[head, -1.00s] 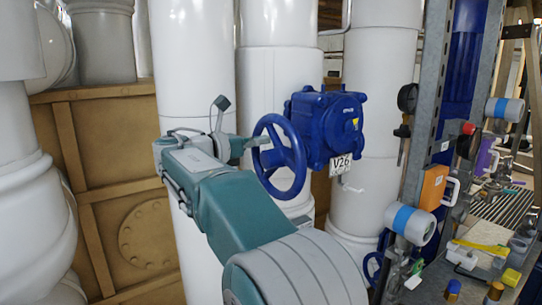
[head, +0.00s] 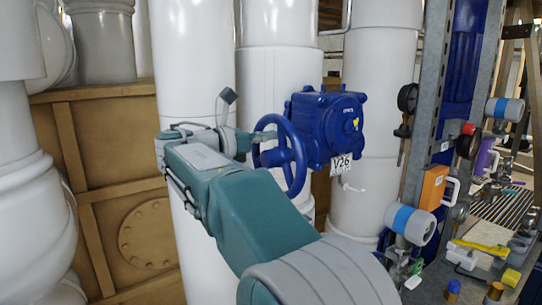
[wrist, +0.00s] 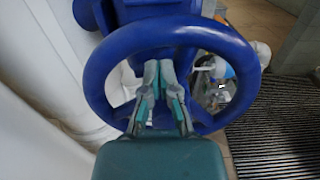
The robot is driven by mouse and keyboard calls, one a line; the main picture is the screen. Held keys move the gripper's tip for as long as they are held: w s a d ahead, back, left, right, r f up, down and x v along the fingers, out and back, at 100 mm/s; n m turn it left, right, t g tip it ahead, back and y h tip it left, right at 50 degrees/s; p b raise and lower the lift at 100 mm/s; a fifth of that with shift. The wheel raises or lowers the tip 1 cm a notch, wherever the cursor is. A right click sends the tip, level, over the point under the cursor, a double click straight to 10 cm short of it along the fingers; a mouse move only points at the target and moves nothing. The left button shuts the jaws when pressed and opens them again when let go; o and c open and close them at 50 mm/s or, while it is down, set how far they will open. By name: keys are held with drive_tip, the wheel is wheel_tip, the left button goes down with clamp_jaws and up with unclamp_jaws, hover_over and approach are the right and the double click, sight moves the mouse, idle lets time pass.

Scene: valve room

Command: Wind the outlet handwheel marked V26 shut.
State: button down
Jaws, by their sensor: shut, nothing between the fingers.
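The blue handwheel (head: 296,172) stands upright on the left face of a blue valve gearbox (head: 328,120) in the head view. A white tag reading V26 (head: 341,163) hangs below the gearbox. My gripper (head: 267,136) is at the upper left of the wheel rim. In the wrist view the wheel rim (wrist: 243,57) fills the upper picture, and my gripper (wrist: 158,66) points into the wheel opening, with its fingertips together and nothing between them. The fingers cover the lower rim and part of the hub. Whether they touch the wheel I cannot tell.
Large white pipes (head: 190,60) stand behind and left of the valve. A steel frame (head: 425,120) with gauges and an orange box (head: 433,187) stands to the right. A brown panelled wall (head: 110,190) lies behind. A dark floor grating (wrist: 280,125) shows at right in the wrist view.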

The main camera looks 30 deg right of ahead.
drive_tip(key=shift+s, duration=0.1)
drive_tip(key=shift+s, duration=0.8)
drive_tip(key=shift+s+d+f, duration=0.1)
drive_tip(key=shift+s+f, duration=0.25)
drive_tip(key=shift+s, duration=0.45)
